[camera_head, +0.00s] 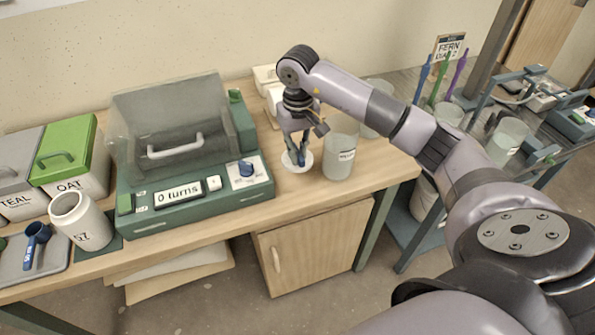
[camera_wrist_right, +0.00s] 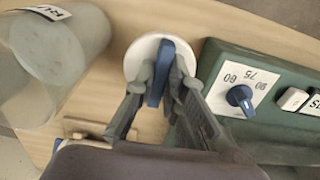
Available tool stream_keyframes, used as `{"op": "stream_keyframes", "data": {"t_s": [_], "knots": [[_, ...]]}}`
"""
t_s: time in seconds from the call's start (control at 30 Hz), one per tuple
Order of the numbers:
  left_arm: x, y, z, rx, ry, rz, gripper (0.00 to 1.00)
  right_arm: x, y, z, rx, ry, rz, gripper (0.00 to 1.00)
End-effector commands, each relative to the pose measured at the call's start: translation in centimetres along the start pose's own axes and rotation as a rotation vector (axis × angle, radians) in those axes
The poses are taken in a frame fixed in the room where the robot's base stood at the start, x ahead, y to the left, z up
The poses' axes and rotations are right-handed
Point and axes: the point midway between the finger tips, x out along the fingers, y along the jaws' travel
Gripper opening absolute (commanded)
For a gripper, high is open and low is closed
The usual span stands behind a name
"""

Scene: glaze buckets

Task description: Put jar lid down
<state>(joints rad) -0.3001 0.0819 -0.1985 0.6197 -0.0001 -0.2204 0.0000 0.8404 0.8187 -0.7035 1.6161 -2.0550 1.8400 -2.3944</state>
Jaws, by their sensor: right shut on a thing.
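The jar lid is a white disc with a blue upright grip (camera_wrist_right: 157,75). In the head view the white lid (camera_head: 289,164) is at the table top, between the green machine and a clear labelled jar. My right gripper (camera_wrist_right: 158,88) is shut on the blue grip, with its fingers on both sides of it. In the head view my right gripper (camera_head: 297,155) points down at the lid. I cannot tell whether the lid touches the table. My left gripper is not in view.
The green machine (camera_head: 195,205) with a clear cover and a "0 turns" display stands left of the gripper. A clear jar (camera_head: 340,155) stands close on the right. Green OAT bin (camera_head: 68,160) is at far left. A blue scoop (camera_head: 35,240) lies on a grey tray.

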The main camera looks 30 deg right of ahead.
Motion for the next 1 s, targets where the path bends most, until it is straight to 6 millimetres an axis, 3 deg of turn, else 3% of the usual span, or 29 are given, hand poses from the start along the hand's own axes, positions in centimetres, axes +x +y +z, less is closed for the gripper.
{"op": "stream_keyframes", "data": {"t_s": [0.13, 0.37, 0.6, 1.0], "knots": [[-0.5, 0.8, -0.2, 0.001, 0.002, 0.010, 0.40, 2.9, 0.0, 0.1, 0.001, -0.002, -0.001, 0.00], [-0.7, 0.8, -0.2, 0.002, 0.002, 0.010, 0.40, 4.6, 0.0, 0.0, 0.001, 0.000, -0.001, 0.00], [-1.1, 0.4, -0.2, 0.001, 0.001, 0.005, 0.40, 7.9, -0.1, 0.1, 0.002, -0.002, -0.002, 0.00], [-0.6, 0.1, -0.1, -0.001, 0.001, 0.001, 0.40, 8.8, 0.0, 0.0, 0.000, 0.002, -0.001, 0.00]]}}
